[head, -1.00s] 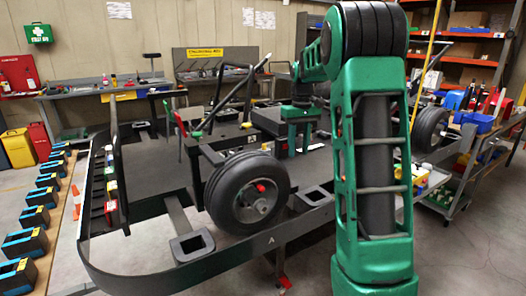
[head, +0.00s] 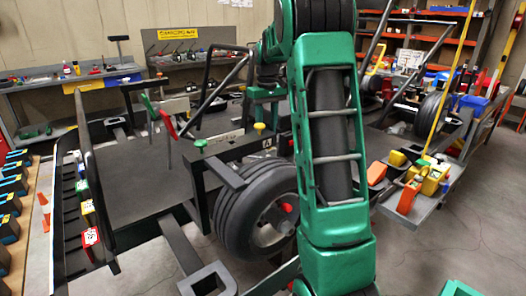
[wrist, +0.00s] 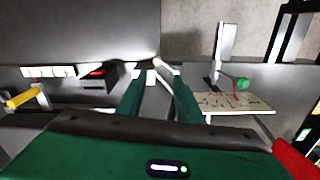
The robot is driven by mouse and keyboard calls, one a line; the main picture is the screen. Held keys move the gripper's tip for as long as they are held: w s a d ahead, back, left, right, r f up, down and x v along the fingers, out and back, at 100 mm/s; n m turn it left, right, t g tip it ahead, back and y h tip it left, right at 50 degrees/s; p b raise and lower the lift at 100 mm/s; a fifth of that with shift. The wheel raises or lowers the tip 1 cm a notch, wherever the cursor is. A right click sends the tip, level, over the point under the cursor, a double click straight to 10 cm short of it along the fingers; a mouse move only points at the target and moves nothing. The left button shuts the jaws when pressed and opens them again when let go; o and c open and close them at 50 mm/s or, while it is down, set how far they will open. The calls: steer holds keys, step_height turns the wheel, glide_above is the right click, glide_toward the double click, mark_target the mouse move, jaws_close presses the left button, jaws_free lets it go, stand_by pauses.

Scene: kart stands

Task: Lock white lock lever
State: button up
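In the wrist view my gripper (wrist: 157,82) shows two green fingers with a gap between them, and I see nothing clamped in it. A small pale lever-like piece (wrist: 160,64) lies just beyond the fingertips; I cannot tell for certain that it is the white lock lever, or whether a finger touches it. To the right, a green-knobbed lever (wrist: 242,84) stands by a marked pale plate (wrist: 232,102). A yellow handle (wrist: 22,98) is at left.
The kart's black wheel (head: 245,212) and frame stand before me. Green (head: 150,105) and red (head: 167,122) upright levers, a green knob (head: 200,143) and a yellow knob (head: 259,127) are on the kart. Yellow and orange items (head: 408,195) crowd the right cart.

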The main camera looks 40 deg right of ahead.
steer(key=f, duration=1)
steer(key=shift+s+d+f, duration=0.1)
steer(key=shift+s+d, duration=0.1)
steer(key=shift+d, duration=0.15)
jaws_close()
